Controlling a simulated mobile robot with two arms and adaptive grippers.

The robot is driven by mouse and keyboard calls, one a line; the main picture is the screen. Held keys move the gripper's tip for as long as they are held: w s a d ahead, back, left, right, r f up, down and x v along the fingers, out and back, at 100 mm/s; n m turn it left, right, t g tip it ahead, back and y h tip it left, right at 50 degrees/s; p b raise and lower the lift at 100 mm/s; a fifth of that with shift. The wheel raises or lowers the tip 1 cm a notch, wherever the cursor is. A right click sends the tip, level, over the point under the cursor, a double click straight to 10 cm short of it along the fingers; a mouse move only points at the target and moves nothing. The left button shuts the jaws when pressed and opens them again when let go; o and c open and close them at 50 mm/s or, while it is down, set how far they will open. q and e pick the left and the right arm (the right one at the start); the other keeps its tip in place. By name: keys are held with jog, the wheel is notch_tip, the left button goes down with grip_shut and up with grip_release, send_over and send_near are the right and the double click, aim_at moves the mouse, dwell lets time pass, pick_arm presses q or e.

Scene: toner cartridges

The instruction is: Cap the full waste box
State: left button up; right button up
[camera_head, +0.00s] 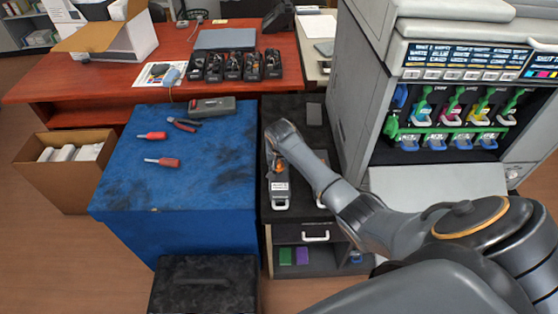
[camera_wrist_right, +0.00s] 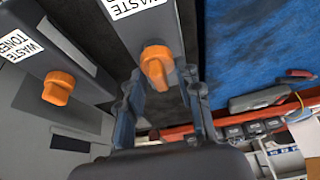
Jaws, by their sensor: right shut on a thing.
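In the right wrist view, a grey waste toner box (camera_wrist_right: 93,28) with a white "WASTE" label lies in front of my right gripper (camera_wrist_right: 162,95). The gripper's fingers are on both sides of an orange cap (camera_wrist_right: 156,66) at this box. I cannot tell whether the cap is fully seated. A second waste toner box (camera_wrist_right: 30,85) at the left carries its own orange cap (camera_wrist_right: 58,88). In the head view, a waste box (camera_head: 280,203) with a white label stands on the dark cabinet top, below my right arm. The right fingertips are mostly hidden there. My left gripper is out of view.
A blue-topped table (camera_head: 190,205) with screwdrivers (camera_head: 162,162), pliers and a dark case stands left of the cabinet. The large printer (camera_head: 375,90) stands to the right, its front open. Several black cartridges (camera_head: 233,67) sit on the red desk (camera_head: 110,84).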

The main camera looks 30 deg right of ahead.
jog(key=shift+p, duration=0.3)
jog(key=shift+f, duration=0.15)
dwell(1.1)
jog(key=shift+p, duration=0.45)
dwell(0.5)
jog(key=o, duration=1.3)
jog(key=shift+r+p, duration=3.55)
jog(key=shift+p, duration=0.25)
